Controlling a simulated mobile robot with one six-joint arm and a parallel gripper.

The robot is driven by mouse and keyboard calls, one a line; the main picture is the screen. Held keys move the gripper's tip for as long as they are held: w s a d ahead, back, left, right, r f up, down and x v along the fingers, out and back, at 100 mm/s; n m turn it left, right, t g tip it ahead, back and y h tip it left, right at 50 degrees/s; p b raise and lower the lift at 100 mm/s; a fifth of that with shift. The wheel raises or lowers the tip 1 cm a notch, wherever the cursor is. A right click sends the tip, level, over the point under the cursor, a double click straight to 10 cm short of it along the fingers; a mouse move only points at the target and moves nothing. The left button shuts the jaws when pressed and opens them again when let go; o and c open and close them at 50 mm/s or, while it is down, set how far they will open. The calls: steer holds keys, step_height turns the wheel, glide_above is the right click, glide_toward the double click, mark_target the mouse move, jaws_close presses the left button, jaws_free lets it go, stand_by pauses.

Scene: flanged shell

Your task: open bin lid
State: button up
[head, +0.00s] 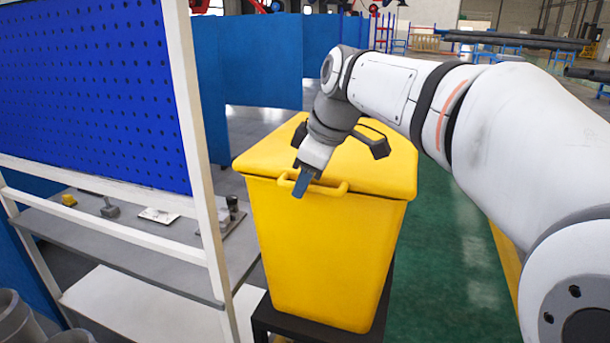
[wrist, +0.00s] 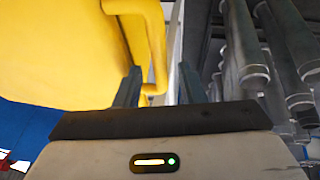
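A yellow bin (head: 325,255) stands on a dark stand with its yellow lid (head: 365,165) down. A looped yellow handle (head: 338,189) sticks out along the lid's front edge; it also shows in the wrist view (wrist: 154,45). My gripper (head: 302,186) points down at the left part of this handle. In the wrist view my gripper (wrist: 160,86) has its two fingers apart, with the end of the handle between them, closer to the left finger. I cannot tell whether either finger touches the handle. The far finger is hidden in the head view.
A rack with a blue pegboard (head: 85,85) and a grey shelf (head: 150,245) holding small items stands close on the left. Blue partitions (head: 262,60) are behind. Open green floor (head: 465,260) lies right of the bin. Grey cylinders (wrist: 290,45) show at the right in the wrist view.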

steer(key=shift+c, duration=0.5)
jaws_close()
